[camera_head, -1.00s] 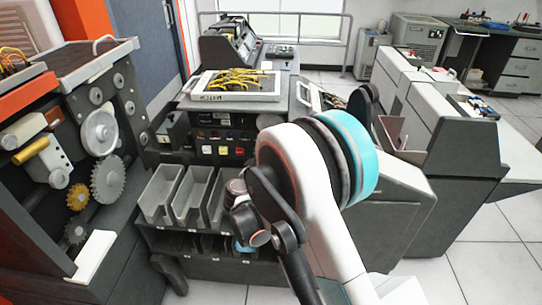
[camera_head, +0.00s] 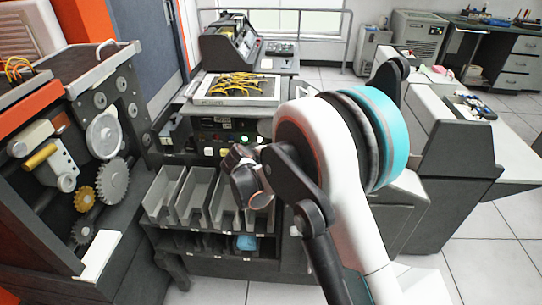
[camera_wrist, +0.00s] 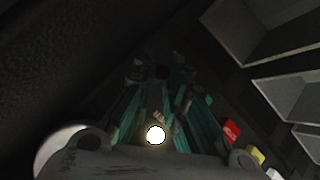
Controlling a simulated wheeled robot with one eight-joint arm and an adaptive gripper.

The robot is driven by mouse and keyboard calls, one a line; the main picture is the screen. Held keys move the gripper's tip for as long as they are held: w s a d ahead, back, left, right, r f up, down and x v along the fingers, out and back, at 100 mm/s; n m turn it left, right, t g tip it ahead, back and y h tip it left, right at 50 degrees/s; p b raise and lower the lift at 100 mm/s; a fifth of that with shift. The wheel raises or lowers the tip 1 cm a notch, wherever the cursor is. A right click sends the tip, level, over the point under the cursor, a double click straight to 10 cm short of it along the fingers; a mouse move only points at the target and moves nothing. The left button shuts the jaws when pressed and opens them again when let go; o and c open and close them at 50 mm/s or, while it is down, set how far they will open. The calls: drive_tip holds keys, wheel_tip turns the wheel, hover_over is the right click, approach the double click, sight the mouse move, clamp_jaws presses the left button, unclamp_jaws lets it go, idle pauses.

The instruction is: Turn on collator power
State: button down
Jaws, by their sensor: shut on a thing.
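The collator is the dark machine with a button panel (camera_head: 208,138) above a row of grey card bins (camera_head: 165,195). Green and other small coloured lights show on the panel. The power switch cannot be made out. In the head view, my arm hides my gripper and the panel's right part. In the wrist view, my gripper's teal fingers (camera_wrist: 158,95) are drawn together on something small and dark that I cannot identify. A red button (camera_wrist: 231,130) and a yellow button (camera_wrist: 257,154) lie to their lower right. The grey bins are at upper right there.
A tray of yellow cables (camera_head: 237,88) lies on the collator's top. A machine with exposed gears (camera_head: 113,180) stands close on the left. Another grey machine (camera_head: 465,140) stands on the right. Open tiled floor (camera_head: 490,255) lies at lower right.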

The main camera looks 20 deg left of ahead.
drive_tip(key=c, duration=1.7)
unclamp_jaws()
drive_tip(key=v, duration=1.2)
drive_tip(key=shift+f, duration=0.1)
drive_tip(key=shift+s, duration=0.1)
